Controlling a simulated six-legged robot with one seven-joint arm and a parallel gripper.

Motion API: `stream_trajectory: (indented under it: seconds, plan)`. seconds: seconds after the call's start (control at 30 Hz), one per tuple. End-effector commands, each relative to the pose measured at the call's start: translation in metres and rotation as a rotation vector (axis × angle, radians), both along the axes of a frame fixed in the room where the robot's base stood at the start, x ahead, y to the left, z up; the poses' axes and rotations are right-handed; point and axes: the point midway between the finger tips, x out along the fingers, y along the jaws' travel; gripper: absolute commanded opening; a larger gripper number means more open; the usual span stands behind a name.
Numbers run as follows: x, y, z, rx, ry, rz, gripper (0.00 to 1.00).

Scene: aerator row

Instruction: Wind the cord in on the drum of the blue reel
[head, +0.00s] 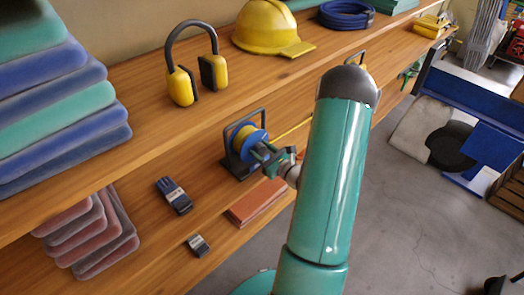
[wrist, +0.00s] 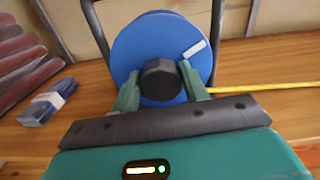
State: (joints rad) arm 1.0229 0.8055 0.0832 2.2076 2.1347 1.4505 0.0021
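The blue reel (head: 252,143) stands in a dark frame on the lower wooden shelf, with yellow cord on its drum. In the wrist view its round blue face (wrist: 135,48) fills the upper middle, with a small white mark and a dark round knob (wrist: 160,80) in front. The yellow cord (wrist: 270,88) runs off to the right along the shelf; it also shows in the head view (head: 291,132). My gripper (wrist: 160,84) has one green finger on each side of the knob, with no clear gap. The knob hides the centre of the face.
A brick-red stack (head: 256,200) lies just in front of the reel. The upper shelf holds yellow earmuffs (head: 182,86) and a yellow helmet (head: 265,28). Open floor lies at right.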

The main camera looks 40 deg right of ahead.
Motion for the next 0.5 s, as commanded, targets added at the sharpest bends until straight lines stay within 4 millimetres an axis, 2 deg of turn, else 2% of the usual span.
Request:
stream_trajectory:
  seconds: [0.5]
  plan:
    - [-0.0009,-0.0013,-0.0002,0.082,0.004,-0.002,0.22]
